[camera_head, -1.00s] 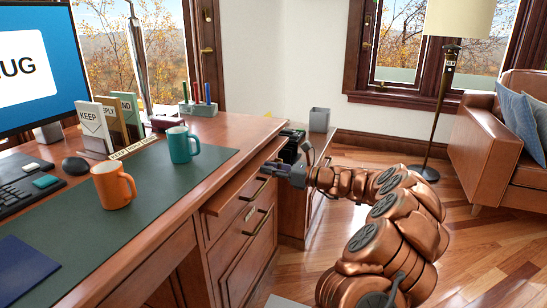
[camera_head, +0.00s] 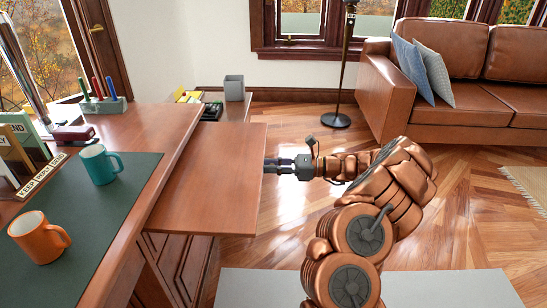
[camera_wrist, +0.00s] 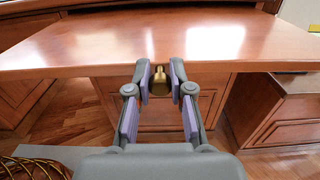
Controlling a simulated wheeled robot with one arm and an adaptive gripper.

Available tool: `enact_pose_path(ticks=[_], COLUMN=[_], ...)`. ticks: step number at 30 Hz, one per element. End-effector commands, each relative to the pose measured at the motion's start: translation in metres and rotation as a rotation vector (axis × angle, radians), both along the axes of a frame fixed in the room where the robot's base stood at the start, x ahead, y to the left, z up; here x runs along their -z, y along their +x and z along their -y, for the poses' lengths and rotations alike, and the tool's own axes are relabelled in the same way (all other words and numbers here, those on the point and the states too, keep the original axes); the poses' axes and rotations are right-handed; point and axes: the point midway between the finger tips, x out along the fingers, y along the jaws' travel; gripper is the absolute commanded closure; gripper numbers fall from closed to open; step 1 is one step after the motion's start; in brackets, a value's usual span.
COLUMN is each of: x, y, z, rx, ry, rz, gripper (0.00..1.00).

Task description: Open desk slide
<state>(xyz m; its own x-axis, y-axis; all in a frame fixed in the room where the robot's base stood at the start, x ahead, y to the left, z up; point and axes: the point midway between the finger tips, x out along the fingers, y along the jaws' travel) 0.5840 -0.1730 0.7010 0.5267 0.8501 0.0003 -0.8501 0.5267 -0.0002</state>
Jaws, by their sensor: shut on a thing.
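The desk slide (camera_head: 215,175) is a flat reddish wooden board pulled well out from the desk's right side, level with space under it. In the wrist view the slide (camera_wrist: 140,45) spans the top, with a small brass knob (camera_wrist: 159,84) on its front edge. My gripper (camera_head: 270,165) is at the middle of the slide's outer edge. In the wrist view my gripper (camera_wrist: 160,75) has its two fingers shut on the brass knob, one on each side. The knob is hidden in the head view.
The desk top holds an orange mug (camera_head: 40,238), a teal mug (camera_head: 99,165) and a pen holder (camera_head: 103,104). Drawers (camera_head: 180,262) are below the slide. A brown sofa (camera_head: 385,85) stands at the back right. Wooden floor (camera_head: 460,200) right of my arm is clear.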

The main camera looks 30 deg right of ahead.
Motion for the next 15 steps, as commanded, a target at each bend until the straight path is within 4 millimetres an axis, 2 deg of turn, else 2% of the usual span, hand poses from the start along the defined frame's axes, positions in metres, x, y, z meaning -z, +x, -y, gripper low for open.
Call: enact_pose_path(ticks=[13,14,15], x=[0.0009,0.0010,0.0010], y=[-0.0014,-0.0016,-0.0016], z=[0.0003,0.0008,0.0010], rx=[-0.007,-0.006,-0.006], ry=[-0.002,-0.002,-0.002], rz=[-0.001,-0.001,-0.001], gripper=[1.00,0.76,0.72])
